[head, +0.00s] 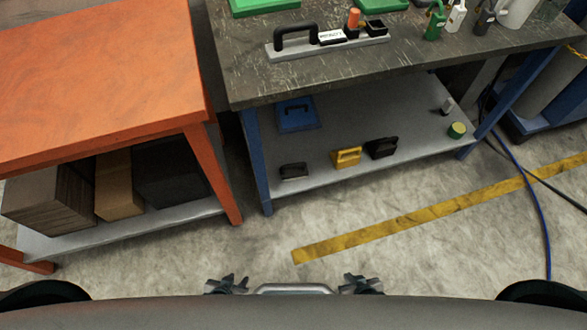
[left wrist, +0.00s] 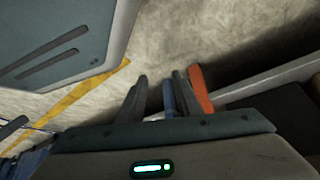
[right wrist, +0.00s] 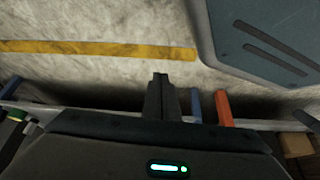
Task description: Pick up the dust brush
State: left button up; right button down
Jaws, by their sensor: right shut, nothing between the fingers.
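I cannot make out the dust brush for certain in any view. A small upright orange piece (head: 353,18) stands on a grey bar-shaped base (head: 330,49) on the dark workbench, but I cannot tell whether it belongs to a brush. My left gripper shows in the left wrist view (left wrist: 158,88), its two dark fingers apart with nothing between them, above the floor. My right gripper shows in the right wrist view (right wrist: 160,80), its fingers together and empty. Both are away from the bench top.
The dark workbench (head: 250,82) carries green trays (head: 265,5) and bottles (head: 435,24). Its lower shelf (head: 350,125) holds a blue box (head: 297,115) and a yellow caddy (head: 346,156). An orange table (head: 95,75) stands left. Open floor (head: 390,265) lies in front; a blue hose (head: 541,215) crosses right.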

aim_at(297, 171)
jog(key=i+l+u, duration=0.1)
jog(key=l, duration=0.3)
jog(key=i+l+u, duration=0.15)
jog(key=l, duration=0.2)
jog(key=i+l+u, duration=0.1)
jog(key=l, duration=0.3)
jog(key=i+l+u, duration=0.15)
jog(key=l, duration=0.25)
jog(key=k+l, duration=0.1)
jog(key=l, duration=0.15)
jog(key=l+u, duration=0.15)
jog(key=k+l, duration=0.05)
jog(key=l, duration=0.05)
